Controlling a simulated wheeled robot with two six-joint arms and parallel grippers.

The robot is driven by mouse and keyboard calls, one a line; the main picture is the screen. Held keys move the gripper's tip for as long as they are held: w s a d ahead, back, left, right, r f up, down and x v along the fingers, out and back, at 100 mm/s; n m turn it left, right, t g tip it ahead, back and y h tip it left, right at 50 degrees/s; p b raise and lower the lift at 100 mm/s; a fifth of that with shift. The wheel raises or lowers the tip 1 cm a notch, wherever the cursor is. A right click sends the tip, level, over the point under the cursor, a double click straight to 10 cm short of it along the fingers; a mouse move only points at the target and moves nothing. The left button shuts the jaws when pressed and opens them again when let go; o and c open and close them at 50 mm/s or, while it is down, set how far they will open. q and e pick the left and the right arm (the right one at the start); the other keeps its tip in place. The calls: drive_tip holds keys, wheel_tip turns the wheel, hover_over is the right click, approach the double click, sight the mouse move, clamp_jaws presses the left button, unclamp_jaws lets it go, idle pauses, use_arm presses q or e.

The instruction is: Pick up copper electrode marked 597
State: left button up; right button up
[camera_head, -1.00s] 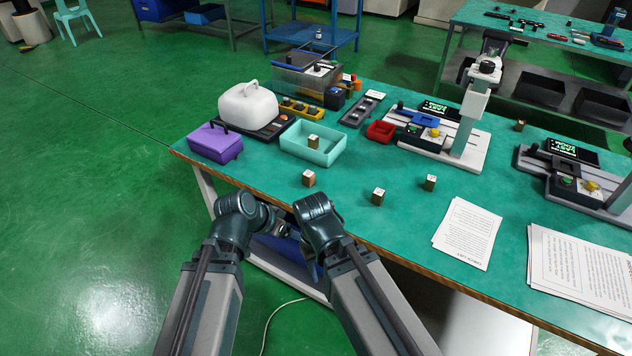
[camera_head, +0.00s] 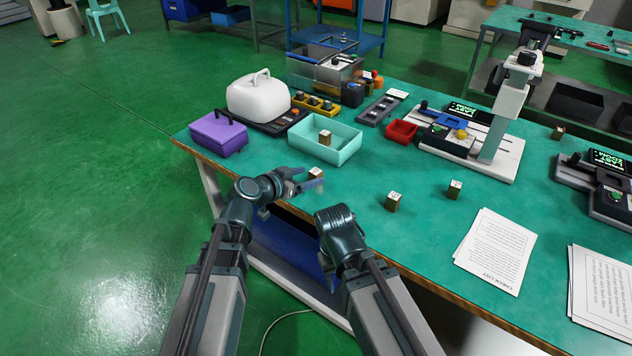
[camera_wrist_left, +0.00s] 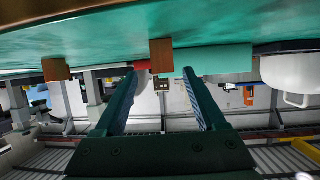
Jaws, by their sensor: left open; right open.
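Several small copper electrode blocks with white-marked tops stand on the green table; the numbers are too small to read, so I cannot tell which is 597. One block (camera_head: 315,173) is near the front edge, partly behind my left gripper (camera_head: 306,184). Others are block (camera_head: 393,202), block (camera_head: 454,189), block (camera_head: 558,132) and a block (camera_head: 325,138) in the mint tray (camera_head: 341,155). In the left wrist view, upside down, a block (camera_wrist_left: 161,55) appears between the open, empty fingers, beyond their tips; another (camera_wrist_left: 55,69) is left. My right gripper (camera_head: 327,268) hangs low before the table edge.
A red bin (camera_head: 401,131) and a grey measuring stand (camera_head: 488,145) are at right. Papers (camera_head: 495,250) lie at front right. Table between the blocks is clear.

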sight(321, 171)
use_arm(q)
drive_tip(key=shift+x, duration=1.05)
drive_tip(key=b+x, duration=0.2)
drive_tip(key=x, duration=0.3)
drive_tip(key=shift+w+a+f+b, duration=0.15)
drive_tip(key=shift+w+f+b, duration=0.1)
drive_tip(key=shift+b, duration=0.05)
drive_tip(key=shift+r, duration=0.1)
clamp_jaws()
